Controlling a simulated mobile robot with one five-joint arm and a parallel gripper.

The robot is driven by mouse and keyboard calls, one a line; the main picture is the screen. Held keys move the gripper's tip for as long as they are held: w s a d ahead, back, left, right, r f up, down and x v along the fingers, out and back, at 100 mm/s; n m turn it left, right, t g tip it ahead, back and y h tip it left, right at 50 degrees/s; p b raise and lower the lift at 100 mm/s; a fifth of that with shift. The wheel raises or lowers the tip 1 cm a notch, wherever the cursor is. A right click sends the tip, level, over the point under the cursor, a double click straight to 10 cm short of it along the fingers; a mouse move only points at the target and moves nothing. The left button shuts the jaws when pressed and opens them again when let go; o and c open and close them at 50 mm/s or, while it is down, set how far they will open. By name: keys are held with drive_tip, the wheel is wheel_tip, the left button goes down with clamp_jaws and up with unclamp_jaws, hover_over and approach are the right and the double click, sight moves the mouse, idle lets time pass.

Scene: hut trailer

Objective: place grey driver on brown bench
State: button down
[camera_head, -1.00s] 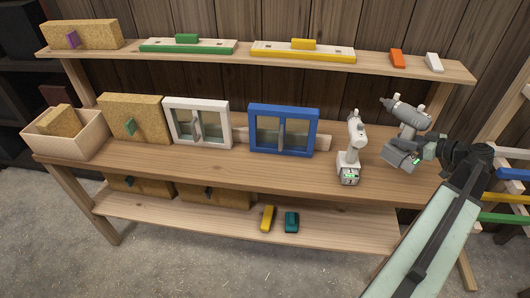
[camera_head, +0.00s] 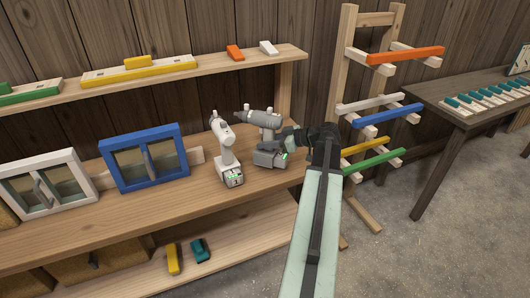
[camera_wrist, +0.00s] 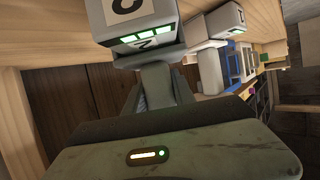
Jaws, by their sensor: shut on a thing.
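The grey driver (camera_head: 262,119) stands at the right end of the light wooden workbench, with its grey battery base (camera_head: 268,158) facing me. My gripper (camera_head: 287,141) is shut on it from the right. Whether its base touches the bench top cannot be told. In the wrist view the driver's grey base (camera_wrist: 140,22) with green lights fills the top middle, with my gripper (camera_wrist: 157,82) just below it. A dark brown bench (camera_head: 450,106) stands at the far right, apart from the driver.
A white driver (camera_head: 226,155) stands close on the left of the grey one. A wooden rack (camera_head: 346,60) with coloured bars (camera_head: 405,56) stands between the workbench and the brown bench. Several teal-and-white pieces (camera_head: 485,97) and a clock (camera_head: 520,62) occupy the brown bench.

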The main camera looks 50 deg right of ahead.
wheel_tip(320, 180, down, 2)
drive_tip(key=shift+f+b, duration=0.1)
drive_tip(key=shift+b, duration=0.4)
drive_tip(key=shift+r, duration=0.2)
drive_tip(key=c, duration=1.5)
unclamp_jaws()
drive_tip(key=shift+f, duration=0.2)
drive_tip(key=o, duration=0.5)
drive_tip(key=shift+c, duration=0.2)
drive_tip(key=shift+r, duration=0.2)
drive_tip(key=p+v, duration=0.5)
drive_tip(key=v, duration=0.7)
